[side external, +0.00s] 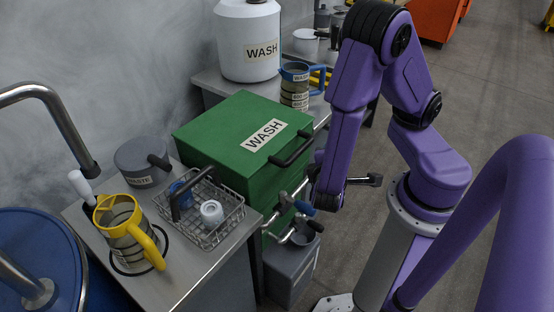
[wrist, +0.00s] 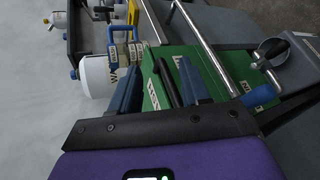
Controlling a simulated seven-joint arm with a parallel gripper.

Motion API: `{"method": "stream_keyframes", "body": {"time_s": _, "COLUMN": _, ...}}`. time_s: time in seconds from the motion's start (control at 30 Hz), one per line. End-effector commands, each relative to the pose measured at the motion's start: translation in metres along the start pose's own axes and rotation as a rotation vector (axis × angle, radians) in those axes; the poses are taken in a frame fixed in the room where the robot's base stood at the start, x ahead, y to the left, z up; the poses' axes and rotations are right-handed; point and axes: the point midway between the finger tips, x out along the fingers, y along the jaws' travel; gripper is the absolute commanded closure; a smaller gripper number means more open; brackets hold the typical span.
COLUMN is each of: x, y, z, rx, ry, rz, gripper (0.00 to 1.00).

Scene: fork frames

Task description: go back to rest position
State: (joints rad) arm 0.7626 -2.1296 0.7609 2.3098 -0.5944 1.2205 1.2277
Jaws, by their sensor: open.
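My purple arm stands to the right of the green box in the side external view, its forearm hanging down. Its lower end is just right of the box's black handle, and the fingers cannot be made out there. In the wrist view my gripper (wrist: 159,68) shows two blue fingers spread apart with nothing held. The green box (side external: 228,124), labelled WASH, is closed. Its black handle (side external: 292,149) also shows in the wrist view (wrist: 167,82), between the fingers in the picture; I see no contact.
A steel counter holds a wire basket (side external: 205,222), yellow jug (side external: 122,228) and grey pot (side external: 143,160). A white WASH container (side external: 248,45) and blue-handled jug (side external: 295,84) stand behind the box. Metal pipes with a blue-handled valve (side external: 303,207) are close below my arm. Open floor lies right.

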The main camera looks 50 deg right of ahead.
Motion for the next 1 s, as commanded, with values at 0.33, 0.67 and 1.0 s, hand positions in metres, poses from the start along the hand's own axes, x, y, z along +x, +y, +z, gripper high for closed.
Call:
{"method": "stream_keyframes", "body": {"time_s": 0.33, "x": -0.037, "y": 0.015, "z": 0.025, "rx": -0.158, "ry": 0.03, "rz": -0.468, "gripper": 0.54}}
{"method": "stream_keyframes", "body": {"time_s": 0.67, "x": -0.078, "y": 0.034, "z": 0.041, "rx": -0.277, "ry": 0.288, "rz": -0.855, "gripper": 0.54}}
{"method": "stream_keyframes", "body": {"time_s": 1.0, "x": -0.105, "y": 0.053, "z": 0.051, "rx": -0.326, "ry": 0.561, "rz": -1.029, "gripper": 0.54}}
